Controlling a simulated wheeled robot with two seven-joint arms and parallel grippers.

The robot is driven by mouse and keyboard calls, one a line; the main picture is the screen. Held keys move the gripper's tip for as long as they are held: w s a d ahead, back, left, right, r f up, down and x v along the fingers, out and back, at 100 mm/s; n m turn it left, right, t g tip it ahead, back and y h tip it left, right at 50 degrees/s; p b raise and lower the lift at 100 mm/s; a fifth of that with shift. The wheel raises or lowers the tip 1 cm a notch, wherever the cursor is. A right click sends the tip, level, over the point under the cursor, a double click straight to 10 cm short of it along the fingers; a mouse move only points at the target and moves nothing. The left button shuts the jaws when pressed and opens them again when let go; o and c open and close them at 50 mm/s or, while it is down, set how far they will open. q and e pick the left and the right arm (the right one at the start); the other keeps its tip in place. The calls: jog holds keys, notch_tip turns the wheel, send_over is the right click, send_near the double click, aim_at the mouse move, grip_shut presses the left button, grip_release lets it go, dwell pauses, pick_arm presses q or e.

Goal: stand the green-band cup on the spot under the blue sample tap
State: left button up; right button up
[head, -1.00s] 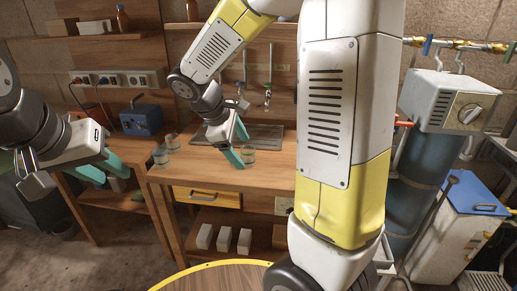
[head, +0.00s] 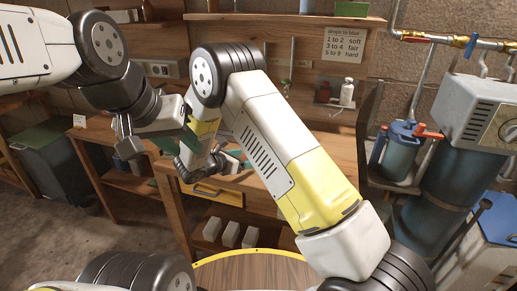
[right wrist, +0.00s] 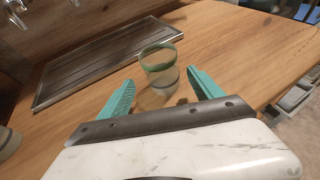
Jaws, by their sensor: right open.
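The green-band cup (right wrist: 158,68) is a clear glass with a green band near its rim. It stands upright on the wooden bench in the right wrist view. My right gripper (right wrist: 163,90) is open, with its teal fingers on either side of the cup's near part. In the head view my right gripper (head: 232,160) is low over the bench, and my arms largely hide the cups. My left gripper (head: 168,143) is in the air at the left, partly hidden, so its opening is unclear. Metal taps (right wrist: 18,12) show beyond the bench; I cannot make out a blue one or its spot.
A slatted drain tray (right wrist: 105,58) lies left of the cup. Part of another glass (right wrist: 8,142) shows at the left edge. A hardness notice (head: 344,44) hangs on the back board. White blocks (head: 230,234) sit on the lower shelf. The bench right of the cup is clear.

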jog(key=x, duration=0.5)
jog(key=shift+d+f, duration=0.15)
jog(key=shift+d, duration=0.15)
jog(key=c, duration=1.6)
